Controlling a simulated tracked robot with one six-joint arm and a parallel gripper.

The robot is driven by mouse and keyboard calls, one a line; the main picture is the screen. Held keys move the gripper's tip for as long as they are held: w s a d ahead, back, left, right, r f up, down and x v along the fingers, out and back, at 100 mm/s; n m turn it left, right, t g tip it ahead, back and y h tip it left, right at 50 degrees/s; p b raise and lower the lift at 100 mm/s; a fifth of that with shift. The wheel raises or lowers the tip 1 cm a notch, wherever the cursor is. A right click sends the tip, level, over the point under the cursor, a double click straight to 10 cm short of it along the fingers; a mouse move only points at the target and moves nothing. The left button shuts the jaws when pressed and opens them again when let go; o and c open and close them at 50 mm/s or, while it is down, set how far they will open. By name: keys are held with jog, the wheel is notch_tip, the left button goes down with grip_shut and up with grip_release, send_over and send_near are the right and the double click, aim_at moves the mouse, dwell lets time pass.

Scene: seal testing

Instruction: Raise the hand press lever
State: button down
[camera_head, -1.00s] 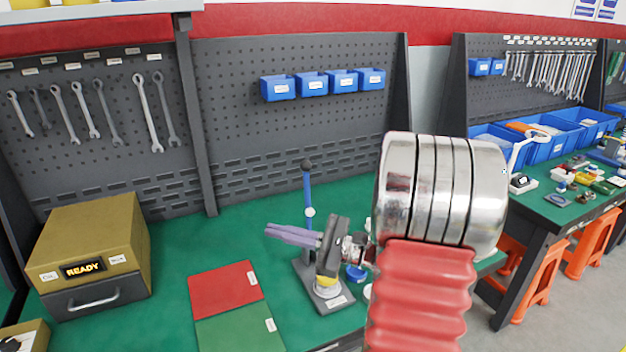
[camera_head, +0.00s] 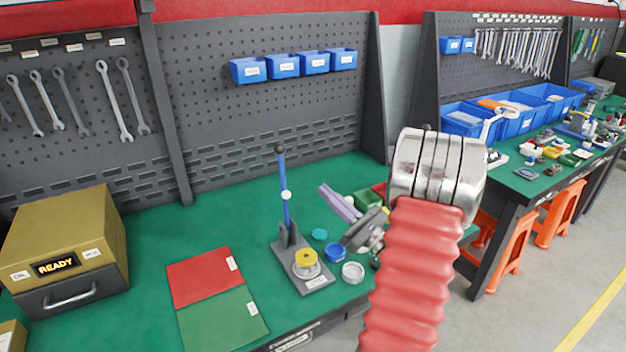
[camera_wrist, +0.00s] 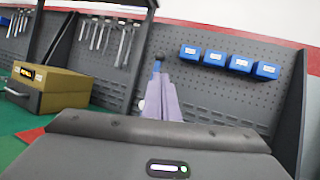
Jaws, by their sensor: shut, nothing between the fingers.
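The hand press (camera_head: 303,267) stands on the green bench with a dark base and a yellow part at its front. Its blue lever (camera_head: 285,190) points up, nearly vertical, with a dark knob (camera_head: 280,148) on top. My gripper (camera_head: 325,189) has purple fingers, shut and empty, to the right of the lever and apart from it in the head view. In the wrist view the fingers (camera_wrist: 161,99) point forward, and the lever's knob (camera_wrist: 159,57) shows just beyond their tips. The fingers hide most of the lever there.
A brass-coloured box (camera_head: 68,240) with a READY display stands at the left. A red and green mat (camera_head: 222,312) lies between it and the press. Small round dishes (camera_head: 353,272) and bins (camera_head: 367,200) lie right of the press. Blue bins (camera_head: 300,65) hang on the pegboard.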

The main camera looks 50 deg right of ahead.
jog(key=x, duration=1.3)
jog(key=shift+w, duration=0.25)
jog(key=shift+r, duration=0.1)
